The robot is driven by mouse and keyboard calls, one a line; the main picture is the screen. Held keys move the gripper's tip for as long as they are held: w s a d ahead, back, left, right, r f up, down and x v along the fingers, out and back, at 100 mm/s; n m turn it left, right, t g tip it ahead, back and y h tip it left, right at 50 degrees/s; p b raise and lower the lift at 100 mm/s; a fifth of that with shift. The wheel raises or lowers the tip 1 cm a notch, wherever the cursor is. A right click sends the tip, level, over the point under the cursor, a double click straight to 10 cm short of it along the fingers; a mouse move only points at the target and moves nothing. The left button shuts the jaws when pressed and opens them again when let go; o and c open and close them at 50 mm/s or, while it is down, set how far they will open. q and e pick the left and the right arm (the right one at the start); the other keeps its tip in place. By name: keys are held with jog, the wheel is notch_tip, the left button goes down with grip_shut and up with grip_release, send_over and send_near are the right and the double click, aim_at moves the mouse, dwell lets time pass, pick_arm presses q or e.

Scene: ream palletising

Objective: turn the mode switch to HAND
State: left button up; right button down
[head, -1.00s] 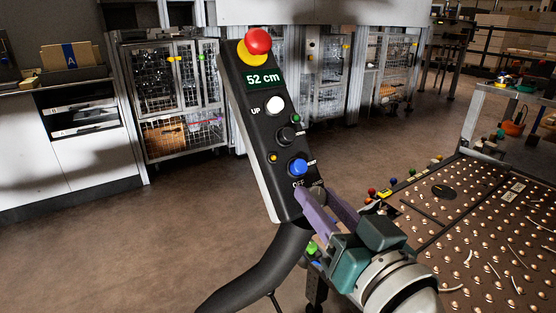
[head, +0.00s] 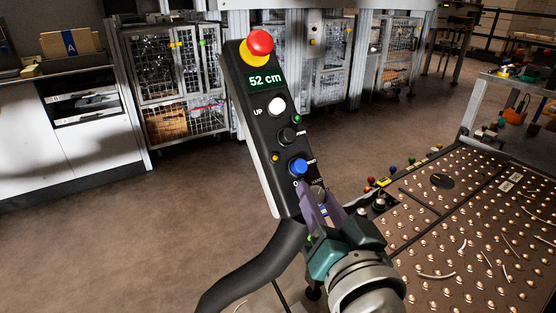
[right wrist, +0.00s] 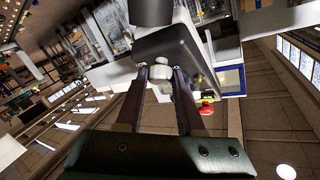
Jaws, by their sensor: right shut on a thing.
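A black control box (head: 262,120) stands tilted in the middle of the head view. The mode switch (head: 318,190) is a small grey knob near its lower end, partly hidden by my fingers. Part of the lettering beside it shows, but I cannot read which position it points to. My right gripper (head: 320,203) has its purple fingers shut on the switch from below right. In the right wrist view the pale knob (right wrist: 160,67) sits between the two fingertips (right wrist: 160,76). My left gripper is not in view.
Above the switch are a blue button (head: 298,167), a black button (head: 287,135), a white UP button (head: 276,106), a "52 cm" display (head: 266,81) and a red emergency stop (head: 260,43). A studded ball table (head: 470,215) lies right. Wire cages (head: 180,85) stand behind; the floor left is clear.

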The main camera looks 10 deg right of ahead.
jog(key=c, duration=0.5)
grip_release()
jog(key=shift+s, duration=0.1)
jog(key=shift+s+r, duration=0.1)
jog(key=shift+s, duration=0.2)
jog(key=s, duration=0.3)
jog(key=s+p, duration=0.1)
jog(key=s, duration=0.2)
jog(key=s+p, duration=0.1)
jog(key=s, duration=0.2)
jog(key=shift+s+a+r, duration=0.1)
jog(key=shift+a+r, duration=0.1)
jog(key=shift+r, duration=0.2)
